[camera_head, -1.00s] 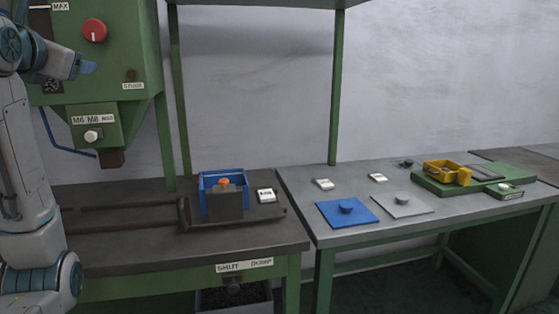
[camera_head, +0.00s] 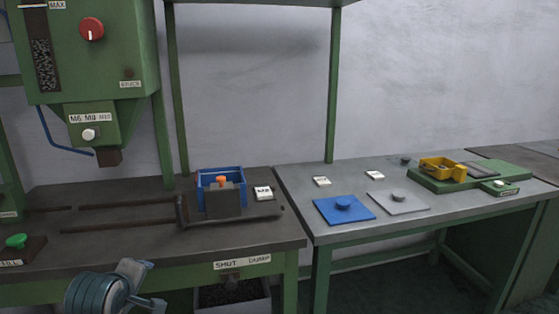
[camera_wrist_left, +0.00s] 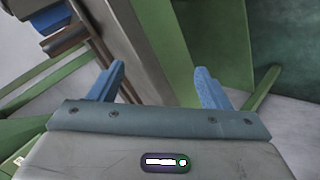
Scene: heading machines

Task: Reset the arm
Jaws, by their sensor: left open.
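My left arm shows at the bottom left of the head view, in front of the machine bench's front edge, with a teal joint low in the picture. In the left wrist view my left gripper (camera_wrist_left: 160,78) has its two blue fingers wide apart, with nothing between them. Behind the fingers are a grey upright surface and green frame parts, not clearly identifiable. My right arm and gripper are in neither view.
The green machine (camera_head: 92,60) with a red knob (camera_head: 92,29) stands over the dark bench (camera_head: 150,250). A blue bin (camera_head: 207,178) sits on the bench. The grey table (camera_head: 300,205) holds a blue mat (camera_head: 330,216), a grey mat (camera_head: 410,207) and a yellow bin (camera_head: 430,169).

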